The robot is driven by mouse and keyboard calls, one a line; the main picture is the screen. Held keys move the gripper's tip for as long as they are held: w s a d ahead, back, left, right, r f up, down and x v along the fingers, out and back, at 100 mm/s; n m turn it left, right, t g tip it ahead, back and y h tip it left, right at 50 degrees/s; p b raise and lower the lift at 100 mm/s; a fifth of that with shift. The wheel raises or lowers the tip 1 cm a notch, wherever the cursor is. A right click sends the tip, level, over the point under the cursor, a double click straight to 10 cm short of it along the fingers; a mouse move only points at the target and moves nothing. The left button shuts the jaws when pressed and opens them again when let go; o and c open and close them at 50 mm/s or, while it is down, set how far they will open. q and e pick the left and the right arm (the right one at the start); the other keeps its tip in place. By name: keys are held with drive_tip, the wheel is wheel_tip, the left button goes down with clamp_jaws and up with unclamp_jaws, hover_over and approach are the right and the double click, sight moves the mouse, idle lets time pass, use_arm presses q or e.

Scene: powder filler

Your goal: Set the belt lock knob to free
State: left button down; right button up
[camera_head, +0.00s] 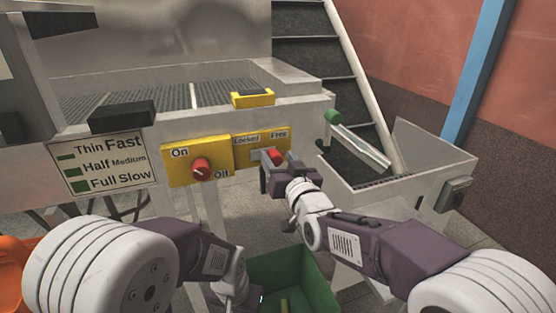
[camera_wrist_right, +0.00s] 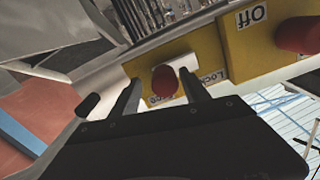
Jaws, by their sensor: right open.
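The belt lock knob (camera_head: 275,156) is red and sits on a yellow panel (camera_head: 239,160) with "Locked" at left and "Free" at right. It appears below and slightly left of the "Free" label; its exact setting is hard to tell. My right gripper (camera_head: 276,172) is at the panel with its fingers around the knob. In the right wrist view the knob (camera_wrist_right: 165,80) shows between the two spread fingers of the gripper (camera_wrist_right: 160,90), with a pale bar behind it. The fingers look apart from the knob. My left arm hangs low at left; its gripper does not show.
A red On/Off knob (camera_head: 202,169) is on a yellow panel just left. A speed sign (camera_head: 102,158) is further left. A green-tipped lever (camera_head: 333,117) and a metal hopper (camera_head: 436,158) stand right. A green bin (camera_head: 290,272) is below.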

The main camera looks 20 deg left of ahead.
drive_tip(key=shift+s+a, duration=0.1)
drive_tip(key=shift+s, duration=0.05)
drive_tip(key=v, duration=0.9)
